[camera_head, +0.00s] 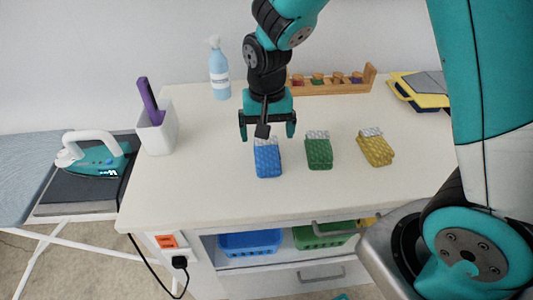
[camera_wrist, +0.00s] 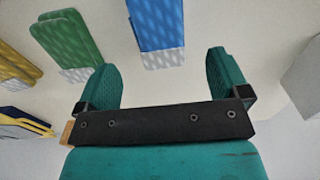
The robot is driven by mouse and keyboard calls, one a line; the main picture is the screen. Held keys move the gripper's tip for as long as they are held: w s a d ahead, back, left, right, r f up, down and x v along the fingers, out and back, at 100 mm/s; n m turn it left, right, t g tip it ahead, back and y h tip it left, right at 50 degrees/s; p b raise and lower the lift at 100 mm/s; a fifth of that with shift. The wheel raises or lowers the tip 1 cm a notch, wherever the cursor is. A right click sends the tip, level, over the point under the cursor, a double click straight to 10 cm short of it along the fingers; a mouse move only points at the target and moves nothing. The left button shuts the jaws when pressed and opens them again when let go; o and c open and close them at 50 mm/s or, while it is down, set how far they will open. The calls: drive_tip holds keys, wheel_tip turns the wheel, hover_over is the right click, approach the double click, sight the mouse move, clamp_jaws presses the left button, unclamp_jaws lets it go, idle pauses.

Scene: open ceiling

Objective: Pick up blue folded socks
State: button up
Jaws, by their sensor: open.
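The blue folded socks (camera_head: 267,160) lie on the white table, blue with a pale grey cuff at the far end. They also show at the top middle of the wrist view (camera_wrist: 156,28), beyond the fingers and between their lines. My gripper (camera_head: 267,128) is open and empty. It hangs just behind and above the cuff end of the blue socks, apart from them as far as I can tell. In the wrist view both teal fingers (camera_wrist: 168,80) stand wide apart with nothing between them.
Green socks (camera_head: 318,152) and yellow socks (camera_head: 377,149) lie to the right. A wooden rack (camera_head: 330,86), spray bottle (camera_head: 219,70), white holder (camera_head: 158,132) and yellow-blue items (camera_head: 420,92) stand around. An iron (camera_head: 95,155) is left. Blue (camera_head: 250,243) and green (camera_head: 322,236) baskets sit below. The table front is clear.

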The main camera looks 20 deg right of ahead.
sight(267, 149)
drive_tip(key=shift+s+f+p, duration=0.15)
drive_tip(key=shift+f+p, duration=0.15)
drive_tip(key=shift+f, duration=1.4)
drive_tip(key=shift+s+f+p, duration=0.1)
drive_tip(key=shift+f+p, duration=0.2)
drive_tip(key=shift+f, duration=1.4)
drive_tip(key=c, duration=1)
